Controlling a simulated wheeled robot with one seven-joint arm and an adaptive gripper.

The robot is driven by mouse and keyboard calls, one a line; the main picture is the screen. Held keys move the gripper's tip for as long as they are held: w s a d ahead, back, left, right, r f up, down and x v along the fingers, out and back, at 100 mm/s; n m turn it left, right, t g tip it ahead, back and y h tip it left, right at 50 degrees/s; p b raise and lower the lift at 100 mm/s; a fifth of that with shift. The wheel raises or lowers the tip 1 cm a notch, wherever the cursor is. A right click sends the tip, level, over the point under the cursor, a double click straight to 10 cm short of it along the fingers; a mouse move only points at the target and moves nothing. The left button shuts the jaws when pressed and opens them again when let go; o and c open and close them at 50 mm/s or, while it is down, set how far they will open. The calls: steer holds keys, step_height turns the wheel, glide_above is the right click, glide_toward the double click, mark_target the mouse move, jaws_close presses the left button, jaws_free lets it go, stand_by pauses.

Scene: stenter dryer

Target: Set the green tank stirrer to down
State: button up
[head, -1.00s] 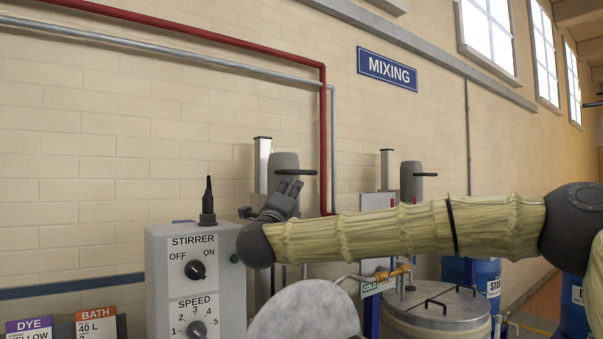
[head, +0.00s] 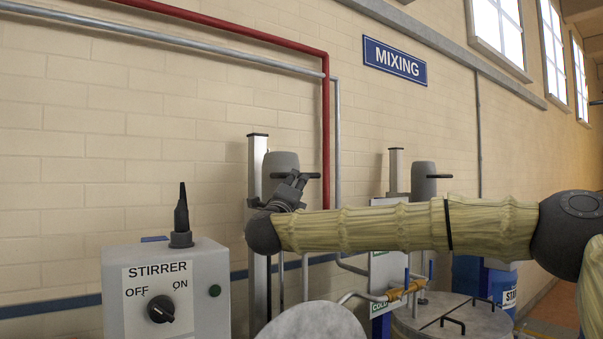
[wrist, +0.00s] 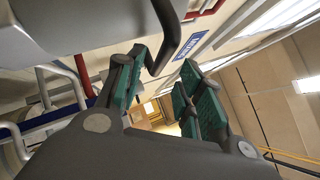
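A stirrer with a grey motor head (head: 281,163) on an upright metal column (head: 258,170) stands against the wall in the head view. A dark handle (head: 316,176) sticks out to the right of the head. My gripper (head: 297,182) is in front of the head, close to the handle. The wrist view shows my gripper (wrist: 163,72) open, its green-padded fingers apart. The dark bent handle (wrist: 170,35) is beside the left fingertip; I cannot tell if they touch. The grey head (wrist: 90,25) fills the upper left there. The tank's colour below is hidden.
A grey control box (head: 205,290) with a STIRRER OFF/ON knob (head: 161,309) stands at lower left. A second stirrer (head: 423,180) is further right, behind my arm. A round grey lid (head: 312,322) is below my arm. Pipes (head: 326,130) run along the wall.

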mark_target(300, 176)
steer(key=p+x, duration=0.1)
steer(key=x, duration=0.1)
steer(key=p+x, duration=0.1)
steer(key=x, duration=0.2)
steer(key=shift+s+r, duration=0.15)
steer(key=shift+r, duration=0.15)
steer(key=shift+w+d, duration=0.25)
steer(key=shift+w, duration=0.65)
steer(key=shift+s+r, duration=0.1)
steer(key=shift+r, duration=0.05)
jaws_close()
